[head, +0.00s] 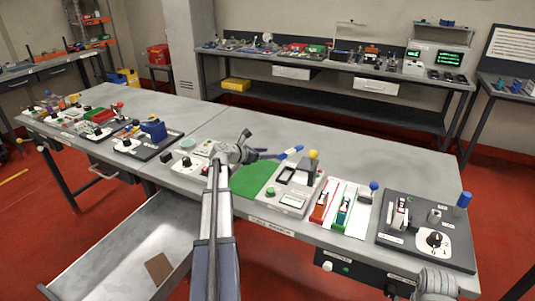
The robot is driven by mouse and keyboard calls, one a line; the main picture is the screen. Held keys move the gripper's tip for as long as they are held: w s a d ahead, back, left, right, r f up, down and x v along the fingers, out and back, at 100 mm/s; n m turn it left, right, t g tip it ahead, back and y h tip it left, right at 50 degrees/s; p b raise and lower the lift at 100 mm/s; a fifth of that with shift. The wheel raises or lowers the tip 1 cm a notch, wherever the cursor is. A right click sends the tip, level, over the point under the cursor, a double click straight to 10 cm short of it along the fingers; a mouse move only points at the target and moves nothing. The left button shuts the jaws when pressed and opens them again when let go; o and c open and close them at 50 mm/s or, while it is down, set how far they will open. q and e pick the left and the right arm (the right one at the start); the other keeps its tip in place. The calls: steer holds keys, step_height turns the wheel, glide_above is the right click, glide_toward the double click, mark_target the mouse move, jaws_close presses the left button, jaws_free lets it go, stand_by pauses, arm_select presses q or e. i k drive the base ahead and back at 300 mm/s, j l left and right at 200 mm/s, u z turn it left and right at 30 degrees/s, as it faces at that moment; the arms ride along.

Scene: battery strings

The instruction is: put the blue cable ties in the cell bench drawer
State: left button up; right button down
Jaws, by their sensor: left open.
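My left gripper (250,144) is open over the cell bench top (190,120), close to the left end of a thin dark-blue bundle (268,155) that looks like the blue cable ties. A brighter blue piece (291,153) lies at the bundle's right end; I cannot tell whether it is part of it. Whether the gripper touches the bundle is unclear. A drawer (85,268) is pulled out below the bench at the lower left. It holds a flat brown piece (158,268). Of my right arm only a grey part shows at the lower right; its gripper is out of frame.
A green mat (253,179) lies right of my left arm. A grey tester (290,192), red and green devices on a white sheet (362,216) and a dark switch panel (400,240) crowd the right side. More devices stand at the left. The far middle of the bench is clear.

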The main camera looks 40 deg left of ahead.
mark_target(133, 254)
steer(key=k, duration=0.9)
